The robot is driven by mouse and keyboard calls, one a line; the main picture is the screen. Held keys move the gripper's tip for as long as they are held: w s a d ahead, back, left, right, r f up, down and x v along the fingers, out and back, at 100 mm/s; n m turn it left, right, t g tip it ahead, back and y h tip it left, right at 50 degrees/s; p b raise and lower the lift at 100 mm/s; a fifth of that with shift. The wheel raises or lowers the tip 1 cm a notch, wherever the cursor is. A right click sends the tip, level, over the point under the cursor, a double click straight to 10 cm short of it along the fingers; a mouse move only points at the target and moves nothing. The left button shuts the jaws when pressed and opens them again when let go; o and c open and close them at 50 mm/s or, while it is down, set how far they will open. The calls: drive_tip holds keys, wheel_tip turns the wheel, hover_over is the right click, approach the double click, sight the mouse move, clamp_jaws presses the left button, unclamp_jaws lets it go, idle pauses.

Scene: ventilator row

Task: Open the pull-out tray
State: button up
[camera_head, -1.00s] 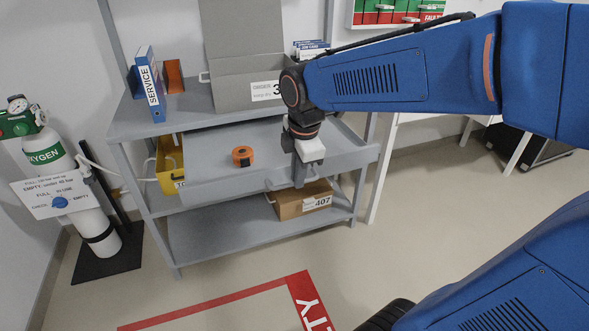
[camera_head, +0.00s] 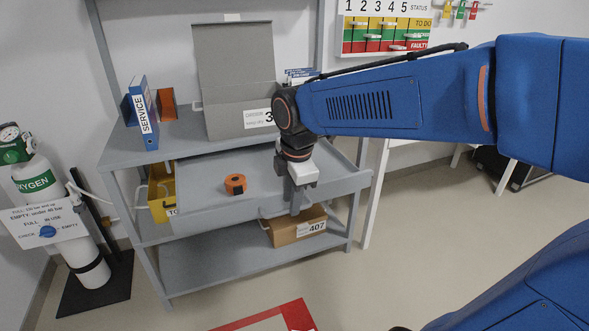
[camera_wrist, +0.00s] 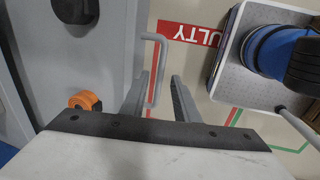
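The grey pull-out tray (camera_head: 205,200) juts out from the front of the grey shelf unit, with an orange tape roll (camera_head: 235,184) lying on it. In the wrist view the tray (camera_wrist: 112,40) is at the left, and its bar handle (camera_wrist: 160,65) sticks out from its front edge. My gripper (camera_head: 296,208) points down at the tray's front edge. In the wrist view my gripper's two fingers (camera_wrist: 160,100) are apart, with the near part of the handle between them. I cannot tell whether either finger touches the bar.
A cardboard box (camera_head: 292,230) marked 407 sits below the tray. A grey open-lidded box (camera_head: 235,110) and a blue service binder (camera_head: 145,115) stand on the top shelf. An oxygen cylinder (camera_head: 35,180) stands at the left.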

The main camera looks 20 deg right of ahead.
drive_tip(key=s+r, duration=0.3)
drive_tip(key=r, duration=1.2)
drive_tip(key=shift+r, duration=0.3)
drive_tip(key=s+d+f+m+t, duration=0.1)
drive_tip(key=s+d+f+m, duration=0.2)
drive_tip(key=s+f+m, duration=0.3)
drive_tip(key=s+d+f+m+t, duration=0.1)
drive_tip(key=s+d+f+m, duration=0.2)
drive_tip(key=f+m, duration=0.9)
drive_tip(key=s, duration=0.3)
drive_tip(key=shift+s+d+f+t, duration=0.2)
drive_tip(key=shift+s+d+t, duration=0.1)
